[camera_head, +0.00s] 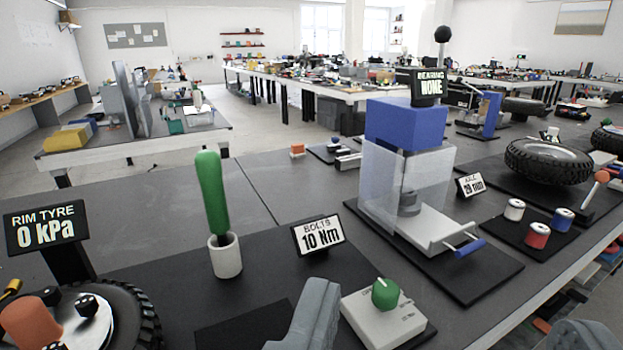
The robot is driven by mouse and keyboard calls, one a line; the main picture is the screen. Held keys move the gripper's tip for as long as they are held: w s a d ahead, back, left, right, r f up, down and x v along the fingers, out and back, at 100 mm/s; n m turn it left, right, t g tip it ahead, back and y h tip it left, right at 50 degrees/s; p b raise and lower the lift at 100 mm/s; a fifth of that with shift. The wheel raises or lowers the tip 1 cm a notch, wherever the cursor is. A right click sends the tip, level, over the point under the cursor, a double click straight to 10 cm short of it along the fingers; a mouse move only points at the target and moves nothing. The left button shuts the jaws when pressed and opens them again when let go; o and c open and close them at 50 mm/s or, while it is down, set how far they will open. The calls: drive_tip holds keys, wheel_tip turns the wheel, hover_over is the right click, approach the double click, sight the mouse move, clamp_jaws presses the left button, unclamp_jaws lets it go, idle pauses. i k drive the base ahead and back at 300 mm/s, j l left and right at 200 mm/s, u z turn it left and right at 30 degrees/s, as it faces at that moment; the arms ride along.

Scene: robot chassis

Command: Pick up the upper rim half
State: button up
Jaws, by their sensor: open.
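A black tyre (146,318) lies at the bottom left, cut by the frame. A pale metal rim disc (88,330) sits inside it, with an orange rounded part (30,324) and black knobs on top. I cannot tell whether this disc is the upper rim half. The gripper is well to the right of it and apart from it. No separate rim half can be made out.
A "RIM TYRE 0 kPa" sign (45,229) stands behind the tyre. A green-handled tool (212,195) stands in a white cup (225,256). A "BOLTS 10 Nm" sign (318,234), a green dial box (385,310) and a blue press (407,125) stand further right.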

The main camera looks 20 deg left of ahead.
sight(51, 321)
drive_tip(key=k+u, duration=0.15)
drive_tip(key=u, duration=1.25)
